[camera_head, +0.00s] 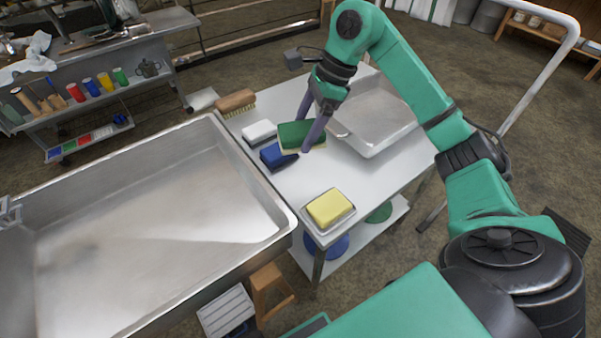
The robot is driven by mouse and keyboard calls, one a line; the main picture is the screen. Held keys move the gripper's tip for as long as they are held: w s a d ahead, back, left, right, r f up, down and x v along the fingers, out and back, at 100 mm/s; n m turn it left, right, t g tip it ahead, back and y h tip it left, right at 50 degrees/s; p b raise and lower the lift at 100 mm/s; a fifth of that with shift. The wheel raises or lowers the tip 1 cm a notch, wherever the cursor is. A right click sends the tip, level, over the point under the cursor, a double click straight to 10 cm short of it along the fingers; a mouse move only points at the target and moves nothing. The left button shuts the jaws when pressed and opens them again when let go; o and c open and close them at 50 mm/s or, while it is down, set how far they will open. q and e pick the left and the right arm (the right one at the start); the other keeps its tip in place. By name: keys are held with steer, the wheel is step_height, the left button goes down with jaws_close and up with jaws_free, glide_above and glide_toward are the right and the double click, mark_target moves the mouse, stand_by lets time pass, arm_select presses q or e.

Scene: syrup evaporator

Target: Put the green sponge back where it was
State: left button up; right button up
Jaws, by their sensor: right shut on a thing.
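The green sponge (294,133), dark green on top with a pale underside, is between the fingers of my right gripper (308,126). The gripper is shut on it, over the white side table (290,184); I cannot tell whether the sponge touches the tabletop. A blue sponge or block (276,156) lies just below and left of it. A white sponge (259,132) lies to its left. A yellow sponge (329,207) sits on a small tray at the table's near end. My left gripper is not in view.
A large steel evaporator pan (150,240) stands left of the table. A shallow metal tray (372,118) lies right of the gripper. A wooden brush (236,102) lies at the far left corner. The tabletop between the blue and yellow sponges is clear.

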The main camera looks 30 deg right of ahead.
mark_target(299, 183)
step_height(299, 183, down, 14)
steer(key=shift+d+f+p, duration=0.1)
steer(key=shift+f+p, duration=0.05)
steer(key=shift+p, duration=0.55)
steer(key=shift+f, duration=0.45)
steer(key=o, duration=1.1)
steer(key=shift+c, duration=0.2)
steer(key=shift+r, duration=0.2)
steer(key=b+v, duration=0.2)
steer(key=v, duration=1)
steer(key=shift+d, duration=0.1)
